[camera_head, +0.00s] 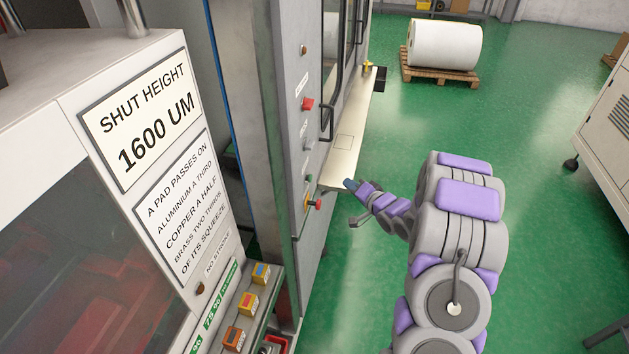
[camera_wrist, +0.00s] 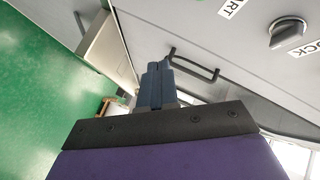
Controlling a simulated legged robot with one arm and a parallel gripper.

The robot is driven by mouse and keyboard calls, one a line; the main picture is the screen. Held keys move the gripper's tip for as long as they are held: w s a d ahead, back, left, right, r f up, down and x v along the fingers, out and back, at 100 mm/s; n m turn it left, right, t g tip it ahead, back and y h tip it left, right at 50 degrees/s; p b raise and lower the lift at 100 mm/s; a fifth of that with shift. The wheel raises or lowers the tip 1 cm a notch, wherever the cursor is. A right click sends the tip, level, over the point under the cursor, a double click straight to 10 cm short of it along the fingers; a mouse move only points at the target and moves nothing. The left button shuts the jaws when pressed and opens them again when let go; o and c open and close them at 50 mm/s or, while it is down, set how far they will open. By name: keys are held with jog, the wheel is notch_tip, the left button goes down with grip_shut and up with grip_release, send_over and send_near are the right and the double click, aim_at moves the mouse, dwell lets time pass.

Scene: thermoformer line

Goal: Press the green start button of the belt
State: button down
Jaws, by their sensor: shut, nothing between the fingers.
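The green start button (camera_head: 309,178) sits low on the grey machine panel in the head view, under a small white label. In the wrist view only a sliver of the green button (camera_wrist: 198,1) shows at the top edge, beside a partly cut label (camera_wrist: 232,8) reading "ART". My gripper (camera_head: 349,184) is in front of the panel, to the right of the button in the head view and apart from it in the picture. In the wrist view the fingers of my gripper (camera_wrist: 157,68) are together and empty, below and left of the button.
A red button (camera_head: 307,103) and a knob (camera_head: 308,143) are above the green button. A red mushroom button (camera_head: 318,205) is below it. A black handle (camera_head: 327,123) and a pale ledge (camera_head: 350,145) are close to my gripper.

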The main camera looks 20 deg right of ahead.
aim_at(310, 178)
jog(key=w+a+b, duration=0.3)
jog(key=w+a, duration=0.1)
jog(key=a, duration=0.2)
jog(key=shift+a, duration=0.15)
jog(key=shift+w+a+r, duration=0.1)
jog(key=shift+w+a, duration=0.05)
jog(key=shift+a, duration=0.4)
jog(key=shift+d, duration=0.4)
jog(key=shift+a, duration=0.25)
dwell(0.9)
jog(key=shift+w+a, duration=0.15)
jog(key=shift+a, duration=0.2)
